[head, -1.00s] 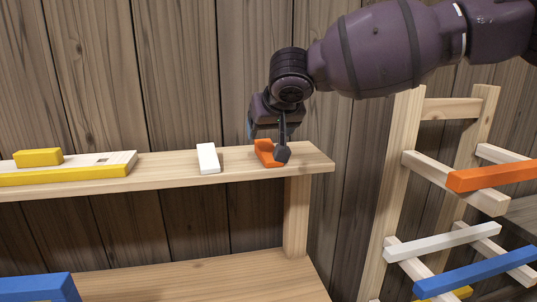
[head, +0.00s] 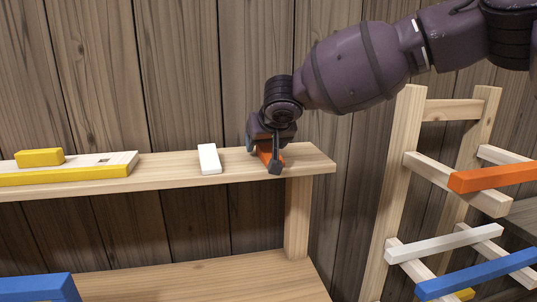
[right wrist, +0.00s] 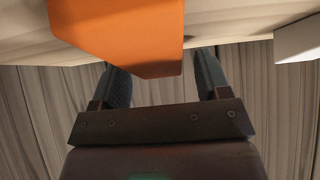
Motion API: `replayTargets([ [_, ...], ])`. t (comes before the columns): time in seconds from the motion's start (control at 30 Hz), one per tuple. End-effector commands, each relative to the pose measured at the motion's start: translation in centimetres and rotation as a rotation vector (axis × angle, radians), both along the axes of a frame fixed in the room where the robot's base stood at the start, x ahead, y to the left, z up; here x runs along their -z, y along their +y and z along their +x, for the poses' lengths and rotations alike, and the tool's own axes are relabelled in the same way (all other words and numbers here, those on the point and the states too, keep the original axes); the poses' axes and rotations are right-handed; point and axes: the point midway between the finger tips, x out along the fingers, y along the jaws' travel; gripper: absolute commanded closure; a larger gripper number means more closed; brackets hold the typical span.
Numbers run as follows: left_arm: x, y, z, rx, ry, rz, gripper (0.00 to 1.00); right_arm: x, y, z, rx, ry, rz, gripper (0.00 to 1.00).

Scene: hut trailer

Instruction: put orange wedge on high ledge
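The orange wedge (head: 265,152) lies on the high wooden ledge (head: 235,173) near its right end, partly hidden by my right gripper (head: 263,155). The right gripper points down over it, one finger showing at the ledge's front side. In the right wrist view the fingers (right wrist: 163,78) are spread apart, with the orange wedge (right wrist: 120,32) large at the top, overlapping the left finger and reaching into the gap. I cannot tell whether the fingers touch it. My left gripper is not in view.
A white block (head: 209,159) lies on the ledge left of the wedge. Farther left are a pale board with a yellow edge (head: 80,175) and a yellow block (head: 39,157). A rack with coloured bars (head: 490,176) stands right. A lower shelf (head: 205,281) runs below.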

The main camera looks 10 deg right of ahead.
Motion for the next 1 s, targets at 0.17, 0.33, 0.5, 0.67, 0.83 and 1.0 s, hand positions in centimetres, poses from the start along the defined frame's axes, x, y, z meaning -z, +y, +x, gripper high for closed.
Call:
replayTargets([
  [0.17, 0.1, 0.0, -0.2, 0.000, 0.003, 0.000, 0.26, 0.0, 0.0, 0.0, 0.000, 0.000, 0.000, 0.58],
  [0.33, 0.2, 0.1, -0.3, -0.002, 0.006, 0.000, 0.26, 0.0, 0.0, 0.0, 0.000, 0.000, 0.000, 0.81],
  [0.5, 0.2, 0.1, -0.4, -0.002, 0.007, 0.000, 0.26, 0.0, 0.0, 0.0, 0.000, 0.000, 0.000, 0.85],
  [0.67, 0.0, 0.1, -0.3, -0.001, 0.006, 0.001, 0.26, -1.1, 0.0, 0.0, 0.002, -0.003, 0.002, 0.85],
  [0.83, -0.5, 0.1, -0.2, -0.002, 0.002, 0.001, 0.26, -3.9, 0.0, 0.0, 0.002, -0.004, 0.004, 0.85],
  [1.0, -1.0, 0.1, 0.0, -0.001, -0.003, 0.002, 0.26, -6.9, 0.0, 0.0, 0.002, -0.002, 0.002, 0.85],
])
